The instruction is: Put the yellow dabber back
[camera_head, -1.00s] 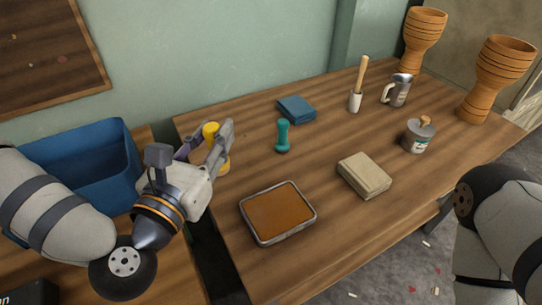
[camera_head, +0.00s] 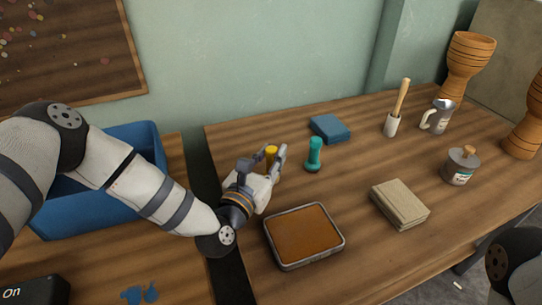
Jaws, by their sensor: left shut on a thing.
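The yellow dabber (camera_head: 271,151) is in my left gripper (camera_head: 270,160), which is shut on it. The dabber is about upright, and the fingers hide most of its lower part. It is just left of the teal dabber (camera_head: 314,155), with a gap between them. I cannot tell whether its base touches the table. The teal dabber stands upright on the table. My right gripper is not in view; only a part of my right arm shows at the lower right.
A tray with an orange-brown surface (camera_head: 304,263) lies in front of the gripper. A blue folded cloth (camera_head: 330,128), a beige block-like stack (camera_head: 400,203), a tin (camera_head: 460,167), a jug (camera_head: 437,117) and goblet drums (camera_head: 468,68) stand rightward. A blue bin (camera_head: 148,145) is at left.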

